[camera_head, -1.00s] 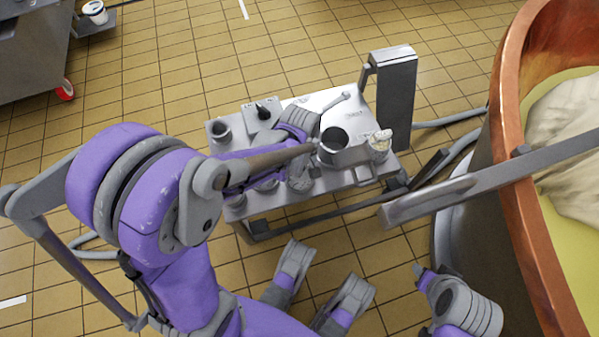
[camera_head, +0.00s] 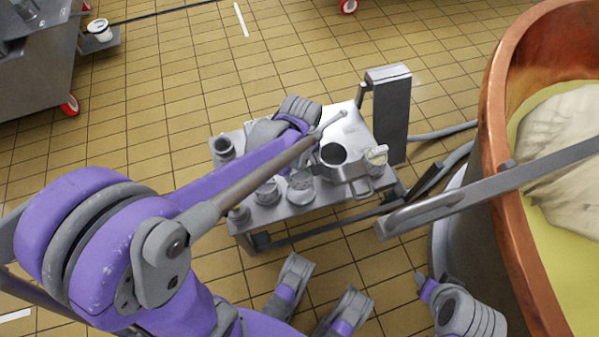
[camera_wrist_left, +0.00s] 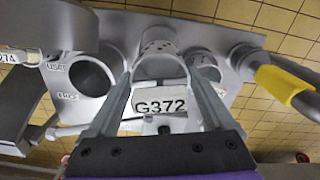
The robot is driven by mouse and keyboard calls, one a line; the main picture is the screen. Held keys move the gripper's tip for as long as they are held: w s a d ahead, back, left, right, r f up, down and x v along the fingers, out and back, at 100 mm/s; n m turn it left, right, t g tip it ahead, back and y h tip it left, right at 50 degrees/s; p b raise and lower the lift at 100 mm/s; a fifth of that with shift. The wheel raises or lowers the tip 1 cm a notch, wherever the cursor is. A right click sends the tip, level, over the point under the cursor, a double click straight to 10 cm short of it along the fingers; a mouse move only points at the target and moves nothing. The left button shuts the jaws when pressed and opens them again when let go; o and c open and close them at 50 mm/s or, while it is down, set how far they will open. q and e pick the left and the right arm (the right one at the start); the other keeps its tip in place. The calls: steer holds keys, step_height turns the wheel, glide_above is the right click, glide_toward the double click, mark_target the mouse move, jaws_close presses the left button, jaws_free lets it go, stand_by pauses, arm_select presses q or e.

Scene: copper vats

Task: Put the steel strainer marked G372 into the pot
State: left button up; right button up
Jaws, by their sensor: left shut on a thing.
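The steel strainer marked G372 (camera_wrist_left: 160,62) has a perforated round cup and a white label plate. My left gripper (camera_wrist_left: 162,95) is shut on it at the label, as the left wrist view shows. In the head view the left gripper's fingers are mostly hidden by my arm; its grey wrist (camera_head: 270,130) is above the steel cart. A perforated cup, apparently this strainer, shows below the forearm (camera_head: 300,187). A round, dark, open pot (camera_head: 333,155) stands just to its right; it seems to show left of the strainer in the left wrist view (camera_wrist_left: 92,75).
Other cups (camera_head: 267,192) stand along the cart's near edge, close to the strainer. A dark open container (camera_head: 223,147) is at the left. A tall grey post (camera_head: 390,110) rises behind the pot. A copper vat (camera_head: 500,140) stands at the right, with a metal bar (camera_head: 480,185) across it.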

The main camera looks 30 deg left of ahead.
arm_select(q)
steer(key=shift+r, duration=0.35)
steer(key=shift+r+p, duration=3.8)
steer(key=shift+r, duration=1.3)
steer(key=w+d+f+p, duration=0.1)
steer(key=w+d+f, duration=0.1)
steer(key=w, duration=0.5)
steer(key=w+d+f, duration=0.2)
steer(key=w+f, duration=0.1)
steer(key=w, duration=0.3)
steer(key=shift+w+f+b, duration=0.15)
steer(key=shift+f+b, duration=1.3)
steer(key=shift+f, duration=1.05)
